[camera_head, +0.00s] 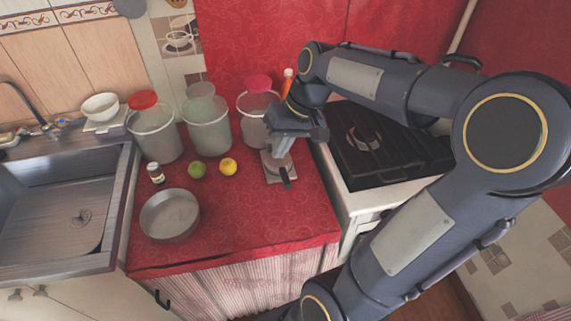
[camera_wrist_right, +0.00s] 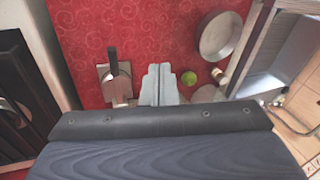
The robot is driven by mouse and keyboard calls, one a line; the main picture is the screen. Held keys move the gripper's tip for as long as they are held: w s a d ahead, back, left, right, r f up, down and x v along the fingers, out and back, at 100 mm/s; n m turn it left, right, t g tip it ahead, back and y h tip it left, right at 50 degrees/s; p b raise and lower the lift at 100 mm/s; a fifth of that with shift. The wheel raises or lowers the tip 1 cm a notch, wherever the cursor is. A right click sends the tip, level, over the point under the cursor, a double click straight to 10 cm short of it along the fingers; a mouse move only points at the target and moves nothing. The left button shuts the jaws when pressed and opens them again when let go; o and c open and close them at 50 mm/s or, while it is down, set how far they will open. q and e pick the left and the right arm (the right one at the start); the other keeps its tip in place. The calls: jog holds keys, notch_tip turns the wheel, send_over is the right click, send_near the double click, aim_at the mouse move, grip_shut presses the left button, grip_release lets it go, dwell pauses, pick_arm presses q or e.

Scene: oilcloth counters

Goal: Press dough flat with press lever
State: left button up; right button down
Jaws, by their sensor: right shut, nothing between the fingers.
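The dough press (camera_head: 278,167) stands on the red counter near the stove, a small pale base with a round plate. Its dark lever handle (camera_head: 285,178) points toward the counter's front. In the right wrist view the press (camera_wrist_right: 117,87) and its lever (camera_wrist_right: 112,61) lie left of my fingers. My right gripper (camera_head: 281,147) is shut and empty, with its fingers pointing down at the back of the press in the head view. Its closed fingers (camera_wrist_right: 159,84) also show in the right wrist view. I cannot make out any dough. My left gripper is out of view.
A lime (camera_head: 196,169), a lemon (camera_head: 228,167), a metal pan (camera_head: 170,214) and a small jar (camera_head: 155,173) are on the counter (camera_head: 250,230). Large lidded containers (camera_head: 208,125) stand behind. The stove (camera_head: 385,145) is right, the sink (camera_head: 60,210) left. The front right counter is clear.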

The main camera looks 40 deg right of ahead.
jog(key=w+d+f+m+g, duration=0.1)
jog(key=w+d+f, duration=0.25)
jog(key=d, duration=0.25)
jog(key=w+d+f+m+g, duration=0.1)
jog(key=w+d+f+g, duration=0.1)
jog(key=w+d, duration=0.3)
jog(key=p, duration=0.3)
send_near(286, 177)
jog(key=x, duration=0.6)
jog(key=shift+a+f, duration=0.15)
jog(key=shift+f, duration=0.2)
jog(key=shift+h, duration=0.3)
jog(key=shift+f, duration=0.1)
